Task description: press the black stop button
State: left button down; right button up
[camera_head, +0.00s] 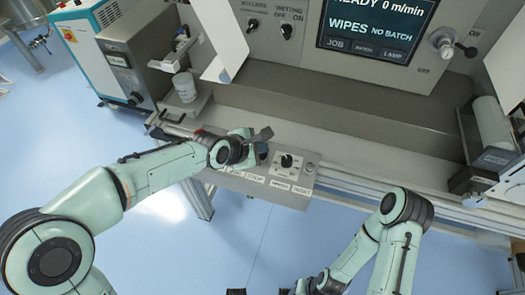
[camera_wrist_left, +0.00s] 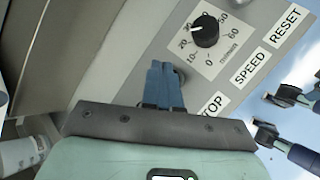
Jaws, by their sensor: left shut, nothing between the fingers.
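The grey control panel (camera_head: 268,186) has a white-pointer speed dial (camera_head: 287,160), also seen in the left wrist view (camera_wrist_left: 205,31). Its labels include SPEED (camera_wrist_left: 250,67) and a partly covered STOP label (camera_wrist_left: 211,105). My left gripper (camera_head: 264,150) is over the panel, left of the dial. In the left wrist view its blue fingers (camera_wrist_left: 163,84) are together and empty, above the label's button spot. The black stop button is hidden behind the fingers; I cannot tell whether they touch it. My right gripper (camera_wrist_left: 276,115) is apart from the panel, its two fingers spread.
A machine with a display screen (camera_head: 377,27) stands behind the panel. A white cup (camera_head: 184,87) sits on a small shelf at left. A white roll (camera_head: 491,122) stands at right. Blue floor (camera_head: 150,240) is open in front.

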pick_arm(q)
jog(key=shift+r, duration=0.4)
pick_arm(e)
jog(key=shift+r, duration=0.15)
pick_arm(q)
jog(key=shift+r, duration=0.1)
pick_arm(e)
jog(key=shift+r, duration=0.1)
pick_arm(q)
jog(key=shift+r+p, duration=1.5)
jog(key=shift+r, duration=0.95)
pick_arm(e)
jog(key=r, duration=0.1)
jog(key=w+r, duration=0.1)
jog(key=r, duration=0.1)
jog(key=shift+w, duration=0.25)
pick_arm(q)
jog(key=shift+f, duration=0.1)
pick_arm(e)
jog(key=shift+s+a, duration=0.1)
jog(key=shift+s, duration=0.05)
